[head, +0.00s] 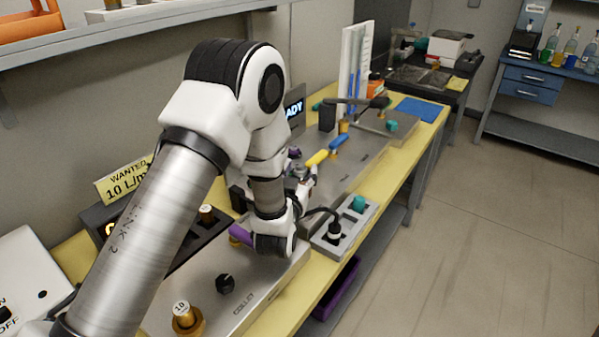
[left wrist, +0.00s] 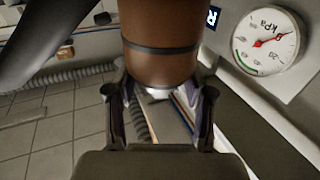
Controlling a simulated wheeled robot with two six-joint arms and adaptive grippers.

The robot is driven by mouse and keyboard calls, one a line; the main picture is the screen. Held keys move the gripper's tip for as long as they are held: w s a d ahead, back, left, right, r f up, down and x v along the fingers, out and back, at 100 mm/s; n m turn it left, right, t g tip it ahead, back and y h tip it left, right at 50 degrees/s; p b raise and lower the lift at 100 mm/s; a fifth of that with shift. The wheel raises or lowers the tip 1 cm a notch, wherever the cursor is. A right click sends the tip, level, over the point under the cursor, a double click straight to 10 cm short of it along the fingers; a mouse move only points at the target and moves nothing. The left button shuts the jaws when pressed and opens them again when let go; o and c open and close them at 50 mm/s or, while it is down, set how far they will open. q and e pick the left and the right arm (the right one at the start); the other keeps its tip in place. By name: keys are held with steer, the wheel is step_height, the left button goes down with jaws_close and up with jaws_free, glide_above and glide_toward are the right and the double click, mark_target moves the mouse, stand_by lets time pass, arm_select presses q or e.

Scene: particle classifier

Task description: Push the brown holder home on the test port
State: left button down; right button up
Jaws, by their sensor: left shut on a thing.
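The brown holder (left wrist: 160,62) is a large brown cylinder with dark bands, close up in the left wrist view. My left gripper (left wrist: 160,95) is shut on it, one finger on each side. In the head view my left gripper (head: 304,190) is over the bench, near the yellow handle, partly hidden by my own wrist. I cannot clearly make out the brown holder there. The test port cannot be told for certain in either view, so I cannot tell whether the holder touches it. My right gripper is not in view.
A kPa gauge (left wrist: 264,40) is close on the right in the wrist view. Yellow (head: 317,158) and blue (head: 338,144) handles stand on the metal bench plate. A grey tray (head: 325,243) holds a black plug and a teal piece. The floor at right is clear.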

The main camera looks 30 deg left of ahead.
arm_select(q)
steer(key=shift+f+b, duration=0.4)
steer(key=shift+b, duration=0.05)
stand_by(0.5)
steer(key=shift+r, duration=0.1)
steer(key=shift+r+p, duration=0.3)
steer(key=shift+r, duration=0.1)
steer(key=shift+b, duration=0.3)
stand_by(1.3)
steer(key=shift+f+b, duration=0.45)
steer(key=shift+f, duration=0.1)
steer(key=shift+r, duration=0.2)
steer(key=shift+s+r+p, duration=0.1)
steer(key=shift+r+p, duration=0.25)
